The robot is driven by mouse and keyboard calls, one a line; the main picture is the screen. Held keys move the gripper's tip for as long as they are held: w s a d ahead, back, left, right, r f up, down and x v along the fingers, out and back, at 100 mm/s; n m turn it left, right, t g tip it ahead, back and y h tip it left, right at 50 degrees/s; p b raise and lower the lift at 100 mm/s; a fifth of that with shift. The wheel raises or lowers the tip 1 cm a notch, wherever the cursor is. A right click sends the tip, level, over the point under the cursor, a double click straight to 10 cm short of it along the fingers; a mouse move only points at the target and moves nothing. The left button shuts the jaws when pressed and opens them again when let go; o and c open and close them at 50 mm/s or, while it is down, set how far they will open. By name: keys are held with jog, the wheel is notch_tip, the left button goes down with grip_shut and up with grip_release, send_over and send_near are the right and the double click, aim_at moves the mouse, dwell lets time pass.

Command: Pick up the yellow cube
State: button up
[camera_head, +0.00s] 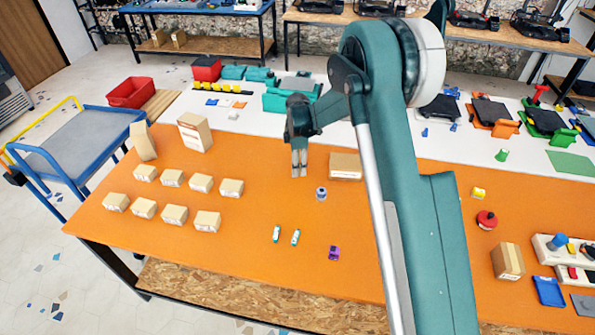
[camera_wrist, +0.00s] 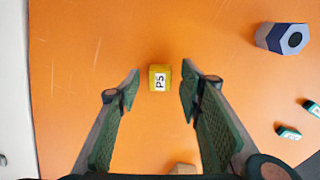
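A yellow cube (camera_wrist: 160,77) marked "P5" sits on the orange table in the wrist view, framed between my two fingertips with clear gaps on both sides. My gripper (camera_wrist: 160,80) is open and empty, pointing down at it. In the head view my gripper (camera_head: 299,164) hangs over the orange table, left of a grey hexagonal piece (camera_head: 321,193). No cube shows around the gripper there; the fingers probably hide it. Another small yellow block (camera_head: 478,193) lies far to the right, beyond my arm.
Several small cardboard boxes (camera_head: 201,183) stand in rows to the left. A brown box (camera_head: 345,166) is close right of the gripper. The hexagonal piece (camera_wrist: 281,38) and small green-white pieces (camera_wrist: 289,132) lie right in the wrist view. The orange surface (camera_head: 250,270) toward the front is mostly free.

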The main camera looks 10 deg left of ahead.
jog(key=c, duration=0.8)
jog(key=shift+r, duration=0.1)
notch_tip(320, 180, up, 10)
jog(key=shift+p, duration=0.3)
dwell(0.6)
